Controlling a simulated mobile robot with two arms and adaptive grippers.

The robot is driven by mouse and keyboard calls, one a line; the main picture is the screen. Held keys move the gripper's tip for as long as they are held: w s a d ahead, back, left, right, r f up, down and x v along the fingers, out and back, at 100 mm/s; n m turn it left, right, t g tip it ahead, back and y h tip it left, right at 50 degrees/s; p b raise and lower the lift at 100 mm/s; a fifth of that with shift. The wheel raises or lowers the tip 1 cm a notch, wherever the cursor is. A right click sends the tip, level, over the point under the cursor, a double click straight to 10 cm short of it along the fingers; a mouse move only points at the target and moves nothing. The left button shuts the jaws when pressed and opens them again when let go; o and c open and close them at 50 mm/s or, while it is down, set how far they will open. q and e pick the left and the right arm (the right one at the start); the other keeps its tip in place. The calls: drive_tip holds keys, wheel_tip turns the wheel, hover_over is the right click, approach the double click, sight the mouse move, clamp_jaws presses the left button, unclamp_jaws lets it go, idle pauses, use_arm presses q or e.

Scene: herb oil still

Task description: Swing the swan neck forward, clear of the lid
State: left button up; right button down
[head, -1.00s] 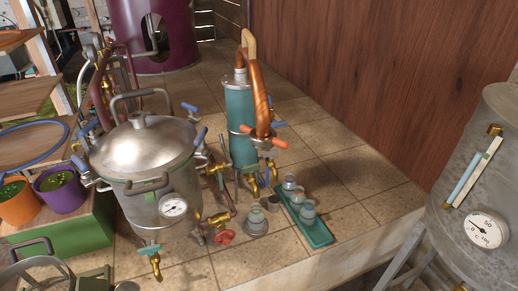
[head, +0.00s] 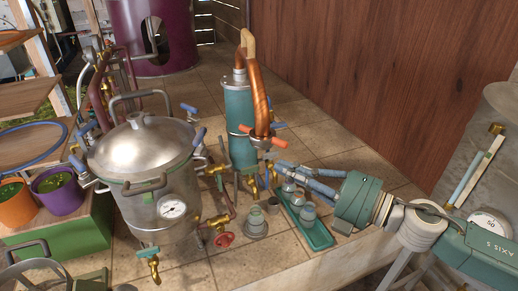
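The swan neck (head: 258,90) is a curved copper pipe with a tan grip at its top. It rises from the teal condenser (head: 240,140) and bends down in front of it. Its lower end carries a collar with orange handles (head: 264,137). It stands right of the still pot's steel lid (head: 142,146), apart from it. The lid sits on the pot (head: 155,205). My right gripper (head: 279,173) reaches in from the right, just below and right of the collar. Its bluish fingers look apart, with nothing seen between them. My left gripper is not in view.
A teal tray (head: 318,237) with several small jars lies under my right gripper. Another jar (head: 255,226) stands left of it. A grey tank (head: 500,120) stands at the right. A brown wooden wall (head: 370,70) is behind. The tiled top is clear between condenser and wall.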

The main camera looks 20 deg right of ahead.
sight(259, 148)
drive_tip(key=s+a+r+p+x, duration=0.1)
drive_tip(key=p+x, duration=0.4)
drive_tip(key=x, duration=0.5)
drive_tip(key=d+b, duration=0.1)
drive_tip(key=b, duration=0.1)
drive_tip(key=w+d+b, duration=0.1)
drive_tip(key=d+b, duration=0.1)
drive_tip(key=shift+w+d+f+n+b, duration=0.2)
drive_tip(key=shift+d+f+n+b, duration=0.05)
drive_tip(key=shift+d+n+b, duration=0.05)
idle(0.4)
